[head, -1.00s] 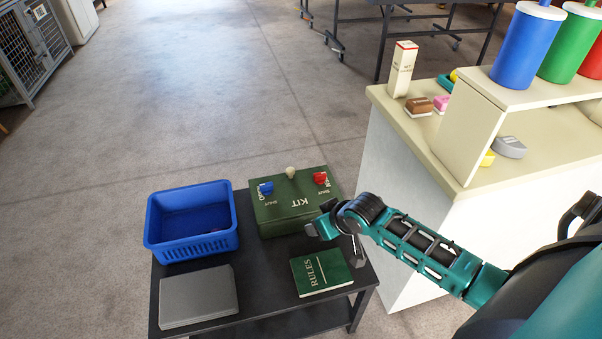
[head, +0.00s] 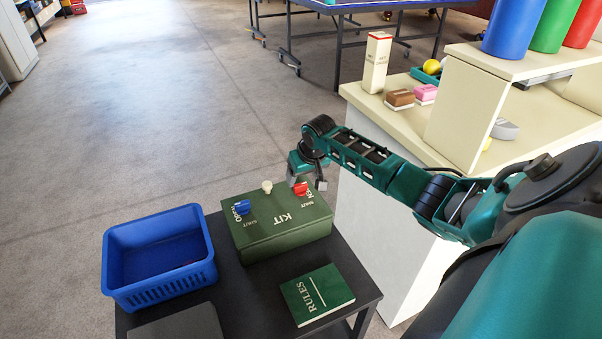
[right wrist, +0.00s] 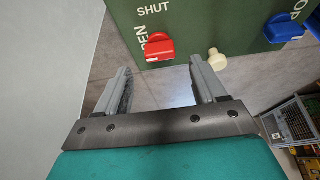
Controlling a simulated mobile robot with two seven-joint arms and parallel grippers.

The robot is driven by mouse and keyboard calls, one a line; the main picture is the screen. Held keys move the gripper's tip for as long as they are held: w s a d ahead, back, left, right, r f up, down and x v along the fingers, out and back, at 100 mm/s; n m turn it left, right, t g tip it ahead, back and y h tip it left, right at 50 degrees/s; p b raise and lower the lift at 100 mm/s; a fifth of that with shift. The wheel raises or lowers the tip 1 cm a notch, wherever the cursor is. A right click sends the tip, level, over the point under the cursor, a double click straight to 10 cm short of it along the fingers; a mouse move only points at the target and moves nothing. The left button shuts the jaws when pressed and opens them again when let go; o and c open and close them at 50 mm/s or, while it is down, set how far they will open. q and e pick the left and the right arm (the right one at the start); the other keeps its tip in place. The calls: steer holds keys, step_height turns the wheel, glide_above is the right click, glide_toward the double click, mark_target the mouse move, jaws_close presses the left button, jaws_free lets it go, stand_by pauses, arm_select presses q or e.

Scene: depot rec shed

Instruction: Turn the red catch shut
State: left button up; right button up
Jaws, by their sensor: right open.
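The red catch (head: 300,189) sits at the far right corner of the green KIT box (head: 285,238), with OPEN and SHUT lettered beside it. The right wrist view shows the red catch (right wrist: 159,48) just beyond the fingertips; its exact setting is hard to tell. A blue catch (head: 242,207) is at the box's left, also with OPEN and SHUT marks. A cream knob (head: 267,187) stands between them. My right gripper (head: 307,181) is open and empty, at the box's far edge close to the red catch, apart from it in the wrist view (right wrist: 161,70). My left gripper is out of view.
The box stands on a black table (head: 250,288) with a blue basket (head: 160,282), a green RULES book (head: 317,295) and a grey flat item (head: 178,325). A cream counter (head: 395,120) stands at the right. Open floor lies behind the table.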

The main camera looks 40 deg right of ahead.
mark_target(301, 184)
steer(key=b+x, duration=0.1)
steer(key=x, duration=0.2)
steer(key=shift+w+f, duration=0.15)
steer(key=shift+f, duration=0.2)
steer(key=shift+w+f, duration=0.1)
steer(key=shift+f, duration=0.15)
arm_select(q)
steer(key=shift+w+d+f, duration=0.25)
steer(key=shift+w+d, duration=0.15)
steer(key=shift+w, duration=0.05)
